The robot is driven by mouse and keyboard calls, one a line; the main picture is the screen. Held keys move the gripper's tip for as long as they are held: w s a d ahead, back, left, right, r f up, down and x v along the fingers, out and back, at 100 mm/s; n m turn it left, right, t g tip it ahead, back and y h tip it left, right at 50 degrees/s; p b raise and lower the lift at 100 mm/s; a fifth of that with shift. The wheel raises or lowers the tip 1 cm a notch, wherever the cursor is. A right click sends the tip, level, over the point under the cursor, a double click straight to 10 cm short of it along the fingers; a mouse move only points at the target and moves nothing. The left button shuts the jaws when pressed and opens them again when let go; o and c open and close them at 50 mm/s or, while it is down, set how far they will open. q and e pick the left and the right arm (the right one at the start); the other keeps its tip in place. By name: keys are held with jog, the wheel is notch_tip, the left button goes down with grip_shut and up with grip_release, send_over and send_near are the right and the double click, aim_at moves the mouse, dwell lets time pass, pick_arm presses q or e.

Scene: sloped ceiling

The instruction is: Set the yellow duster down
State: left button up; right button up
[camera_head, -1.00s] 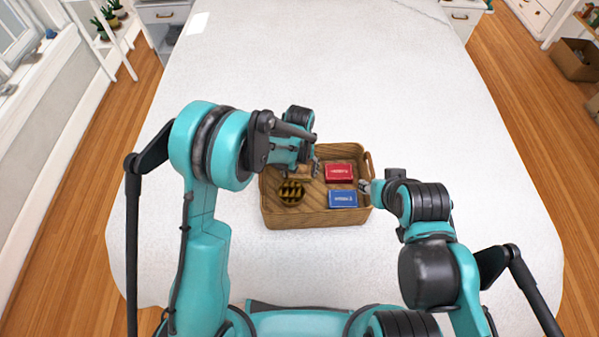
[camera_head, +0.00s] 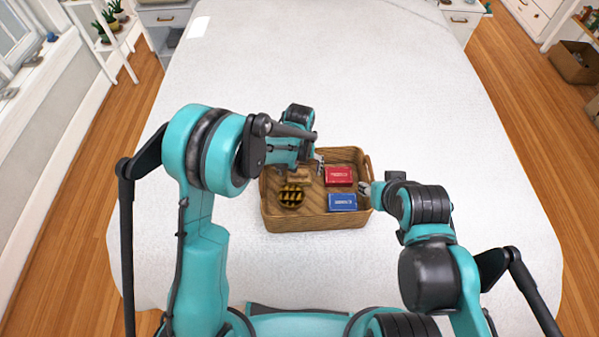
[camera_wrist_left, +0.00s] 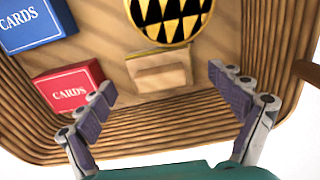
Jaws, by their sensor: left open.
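The yellow duster (camera_head: 299,176) is a small block with a tan, wooden-looking top and a yellowish edge. It lies in the wicker basket (camera_head: 322,222), and it also shows in the left wrist view (camera_wrist_left: 160,72), beside the round black-and-yellow patterned item (camera_wrist_left: 168,18). My left gripper (camera_head: 301,167) is over the basket. In the left wrist view its fingers (camera_wrist_left: 162,82) are spread on either side of the duster, with gaps visible, and hold nothing. My right gripper (camera_head: 365,188) is at the basket's right rim; its fingers are too small to judge.
A red card box (camera_head: 339,176) and a blue card box (camera_head: 342,202) lie in the right half of the basket. The basket stands on a large white surface (camera_head: 330,90), which is clear around and behind it.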

aim_at(299, 172)
pick_arm(q)
notch_tip(299, 172, up, 9)
jog(key=p, duration=0.2)
jog(key=shift+p, duration=0.3)
jog(key=s+a+r+t, duration=0.3)
jog(key=s+a+r, duration=0.3)
jog(key=a+r, duration=0.45)
jog(key=s+a+r+t, duration=0.4)
jog(key=s+a, duration=0.3)
jog(key=s, duration=0.4)
jog(key=shift+s+a+r, duration=0.15)
jog(key=shift+s+a, duration=0.05)
jog(key=shift+s, duration=0.15)
